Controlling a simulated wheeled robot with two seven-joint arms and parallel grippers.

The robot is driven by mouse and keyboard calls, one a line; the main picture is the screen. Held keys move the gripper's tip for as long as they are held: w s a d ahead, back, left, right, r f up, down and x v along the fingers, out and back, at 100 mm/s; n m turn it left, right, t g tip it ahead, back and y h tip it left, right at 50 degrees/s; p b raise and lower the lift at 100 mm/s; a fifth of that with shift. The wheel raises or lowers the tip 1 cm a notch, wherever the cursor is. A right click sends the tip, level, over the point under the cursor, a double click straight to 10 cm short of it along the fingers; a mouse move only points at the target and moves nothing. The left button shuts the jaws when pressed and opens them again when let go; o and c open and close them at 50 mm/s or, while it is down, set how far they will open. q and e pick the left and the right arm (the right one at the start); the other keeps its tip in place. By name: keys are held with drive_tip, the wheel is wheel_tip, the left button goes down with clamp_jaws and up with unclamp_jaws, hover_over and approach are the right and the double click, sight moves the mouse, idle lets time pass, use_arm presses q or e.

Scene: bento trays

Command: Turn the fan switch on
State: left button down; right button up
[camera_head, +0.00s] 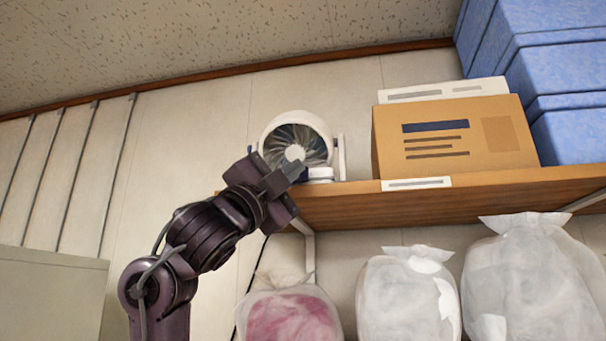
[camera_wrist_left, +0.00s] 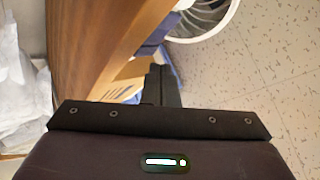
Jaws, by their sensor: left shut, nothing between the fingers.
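A small white fan (camera_head: 306,132) with a round cage stands at the left end of a wooden shelf in the head view. Its white base (camera_head: 321,174) shows just right of my gripper, and the fan switch cannot be made out. My left gripper (camera_head: 294,170) is shut and empty, with its tips in front of the lower part of the fan. In the left wrist view the shut fingers (camera_wrist_left: 162,80) point toward the fan (camera_wrist_left: 203,20), whose cage is cut off at the top edge. I cannot tell whether the fingertips touch the fan. My right gripper is not in view.
The wooden shelf (camera_head: 350,206) carries a cardboard box (camera_head: 455,165) right of the fan and blue boxes (camera_head: 570,85) at the far right. Several filled plastic bags (camera_head: 405,300) hang or stand below the shelf.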

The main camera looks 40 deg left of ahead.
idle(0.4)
use_arm(q)
drive_tip(key=shift+w+a, duration=0.15)
drive_tip(key=shift+w, duration=0.25)
drive_tip(key=shift+w+a, duration=0.15)
drive_tip(key=shift+w, duration=0.25)
idle(0.7)
drive_tip(key=shift+s, duration=0.15)
drive_tip(key=shift+s+d, duration=0.35)
drive_tip(key=shift+s, duration=0.4)
drive_tip(key=s, duration=0.1)
drive_tip(key=s+d, duration=0.1)
drive_tip(key=s, duration=0.2)
drive_tip(key=shift+s+d, duration=0.35)
drive_tip(key=shift+d, duration=0.05)
drive_tip(key=shift+w, duration=0.1)
